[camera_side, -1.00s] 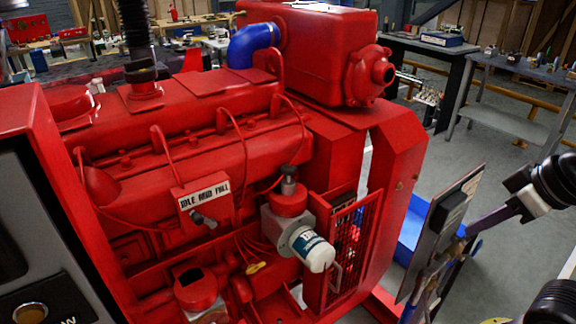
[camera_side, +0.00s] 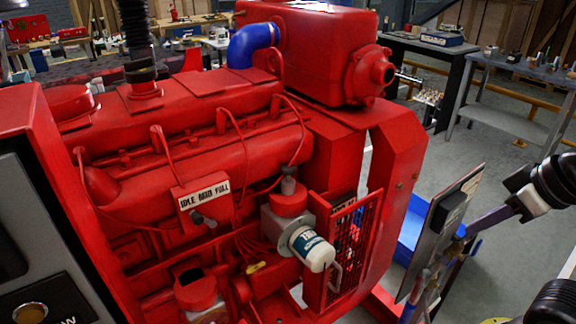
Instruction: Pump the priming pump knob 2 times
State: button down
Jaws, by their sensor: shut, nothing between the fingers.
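The priming pump knob (camera_side: 289,186) is a small grey upright knob. It stands on top of the red round filter head (camera_side: 288,203), at the front right of the red engine. A white filter canister (camera_side: 314,250) with a dark label sticks out below it, tilted toward the camera. Nothing touches the knob in this view.
A lever with a plate marked IDLE, RUN, FULL (camera_side: 205,195) is left of the knob. A red mesh guard (camera_side: 345,250) is to its right. A dark jointed part (camera_side: 555,180) shows at the right edge. Air above the knob is clear.

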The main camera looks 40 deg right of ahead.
jog(key=w+a+r+m+t, duration=0.15)
jog(key=w+r+m, duration=0.25)
jog(key=w+r, duration=0.4)
jog(key=w+r+m+t, duration=0.35)
jog(key=w+r, duration=0.25)
jog(key=w, duration=0.5)
jog(key=g+y, duration=0.1)
send_over(288, 169)
notch_tip(288, 169, down, 6)
jog(key=shift+s+d+r, duration=0.2)
jog(key=shift+f, duration=0.1)
jog(key=shift+f, duration=4.3)
